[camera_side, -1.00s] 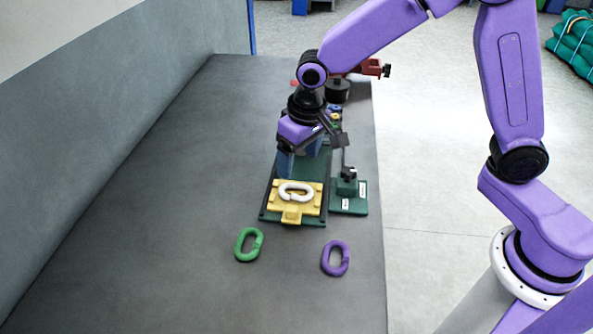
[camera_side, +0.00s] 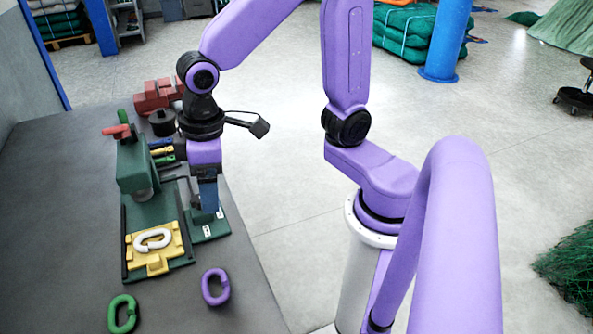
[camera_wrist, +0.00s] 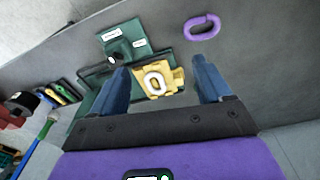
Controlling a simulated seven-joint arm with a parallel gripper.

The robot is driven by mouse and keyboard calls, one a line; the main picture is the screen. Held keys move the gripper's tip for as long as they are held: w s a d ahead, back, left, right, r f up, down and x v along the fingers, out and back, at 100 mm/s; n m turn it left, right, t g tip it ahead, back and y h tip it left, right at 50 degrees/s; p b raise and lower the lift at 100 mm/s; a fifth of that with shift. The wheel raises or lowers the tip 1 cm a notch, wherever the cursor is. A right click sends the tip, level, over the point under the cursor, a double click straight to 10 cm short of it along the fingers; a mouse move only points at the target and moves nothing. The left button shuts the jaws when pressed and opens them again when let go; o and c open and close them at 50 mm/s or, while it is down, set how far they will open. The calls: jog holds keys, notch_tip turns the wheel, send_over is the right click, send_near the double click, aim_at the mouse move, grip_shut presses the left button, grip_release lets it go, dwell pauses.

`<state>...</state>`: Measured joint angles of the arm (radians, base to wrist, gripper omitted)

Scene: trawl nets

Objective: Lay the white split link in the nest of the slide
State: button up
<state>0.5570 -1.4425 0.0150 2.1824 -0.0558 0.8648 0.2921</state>
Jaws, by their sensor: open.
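The white split link (camera_side: 153,240) lies flat on the yellow slide (camera_side: 156,266), inside its raised blocks; I cannot tell how fully it is seated. It also shows in the wrist view (camera_wrist: 154,82), with the yellow slide (camera_wrist: 178,74) around it. My gripper (camera_side: 208,204) points down over the labelled green base to the right of the slide, apart from the link. In the wrist view its two blue fingers (camera_wrist: 160,78) are spread wide with nothing held between them.
A green press (camera_side: 136,168) with a red handle stands behind the slide. The labelled green base (camera_side: 212,231) is partly hidden by my gripper. A green link (camera_side: 122,314) and a purple link (camera_side: 215,287) lie in front. The left of the table is clear.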

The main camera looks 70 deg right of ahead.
jog(key=s+d+n, duration=0.5)
jog(key=s+d, duration=0.3)
jog(key=s, duration=0.5)
jog(key=shift+s+d+f+g, duration=0.2)
jog(key=shift+d+f+g, duration=0.1)
jog(key=shift+d+g, duration=0.1)
